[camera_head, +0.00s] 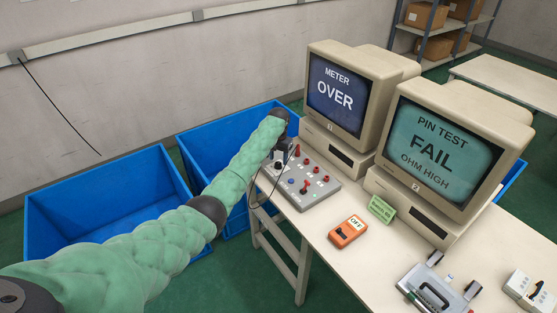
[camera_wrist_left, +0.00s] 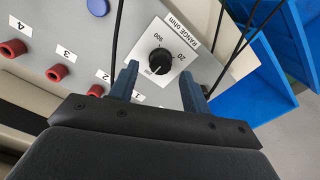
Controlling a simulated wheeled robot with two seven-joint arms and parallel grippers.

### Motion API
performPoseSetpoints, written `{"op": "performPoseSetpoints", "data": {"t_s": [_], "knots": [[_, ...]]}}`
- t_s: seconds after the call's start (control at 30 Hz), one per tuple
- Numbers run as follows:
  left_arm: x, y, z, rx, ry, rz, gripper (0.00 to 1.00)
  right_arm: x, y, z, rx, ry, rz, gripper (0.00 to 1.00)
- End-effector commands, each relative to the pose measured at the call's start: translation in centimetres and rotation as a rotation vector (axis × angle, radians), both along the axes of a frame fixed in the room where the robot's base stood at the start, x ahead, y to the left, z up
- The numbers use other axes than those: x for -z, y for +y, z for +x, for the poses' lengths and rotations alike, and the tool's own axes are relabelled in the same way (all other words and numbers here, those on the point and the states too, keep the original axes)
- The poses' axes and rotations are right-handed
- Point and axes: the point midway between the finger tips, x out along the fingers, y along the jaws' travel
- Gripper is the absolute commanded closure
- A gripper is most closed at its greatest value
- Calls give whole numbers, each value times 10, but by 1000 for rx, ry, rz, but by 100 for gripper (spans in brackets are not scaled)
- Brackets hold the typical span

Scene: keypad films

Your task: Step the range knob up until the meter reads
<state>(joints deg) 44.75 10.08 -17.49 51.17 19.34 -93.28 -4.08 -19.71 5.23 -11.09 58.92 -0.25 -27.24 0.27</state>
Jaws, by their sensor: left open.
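The range knob (camera_wrist_left: 160,62) is a black dial on a white plate marked "RANGE ohm", with 20 and 900 among its marks, in the left wrist view. It sits on the grey panel box (camera_head: 314,192) on the table. My left gripper (camera_wrist_left: 165,82) is open, its two blue fingers pointing toward the knob from either side of its near edge. I cannot tell whether they touch it. In the head view my left gripper (camera_head: 281,155) is over the box's far left corner. The meter monitor (camera_head: 338,95) reads "METER OVER". My right gripper is not in view.
A second monitor (camera_head: 437,150) reads "PIN TEST FAIL OHM HIGH". An orange device (camera_head: 347,231) marked "OFF" and a green label (camera_head: 381,209) are on the table. Red sockets (camera_wrist_left: 57,72) line the panel, and thin black cables hang near my gripper. Blue bins (camera_head: 105,200) stand left.

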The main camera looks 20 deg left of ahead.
Motion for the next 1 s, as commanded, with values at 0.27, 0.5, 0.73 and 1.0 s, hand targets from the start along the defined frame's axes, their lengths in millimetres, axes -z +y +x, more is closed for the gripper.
{"op": "performPoseSetpoints", "data": {"t_s": [0.27, 0.5, 0.73, 1.0], "knots": [[25, 1, 0, -2, -1, 0, 52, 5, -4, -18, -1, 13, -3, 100], [29, 1, 0, -1, -2, 1, 52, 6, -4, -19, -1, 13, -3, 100], [29, 1, 0, -1, -2, 1, 80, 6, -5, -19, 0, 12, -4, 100], [29, 1, 0, 5, -2, 1, 97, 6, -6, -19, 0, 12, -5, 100]]}}
